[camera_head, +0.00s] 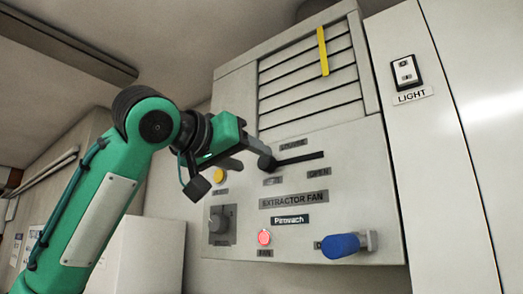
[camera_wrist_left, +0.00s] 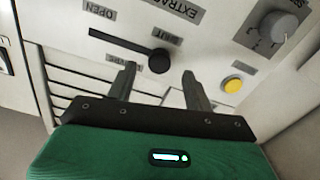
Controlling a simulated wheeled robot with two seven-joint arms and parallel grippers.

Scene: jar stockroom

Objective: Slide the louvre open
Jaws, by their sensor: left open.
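The louvre slider is a dark round knob (camera_head: 267,163) at the left, SHUT end of a dark slot (camera_head: 302,158) on the extractor fan panel. The OPEN label (camera_head: 318,172) is toward the slot's right end. My left gripper (camera_head: 254,157) is open, its fingertips close to the knob. In the left wrist view the knob (camera_wrist_left: 160,61) shows between and just beyond the two fingertips, with no grip on it. The louvre slats (camera_head: 310,85) above look closed. My right gripper is not in view.
A yellow strip (camera_head: 323,51) lies over the slats. Around the slot are a yellow button (camera_head: 219,175), a grey rotary knob (camera_head: 221,219), a lit red fan button (camera_head: 264,238) and a blue handle (camera_head: 341,246) that sticks out. A light switch (camera_head: 404,72) is at right.

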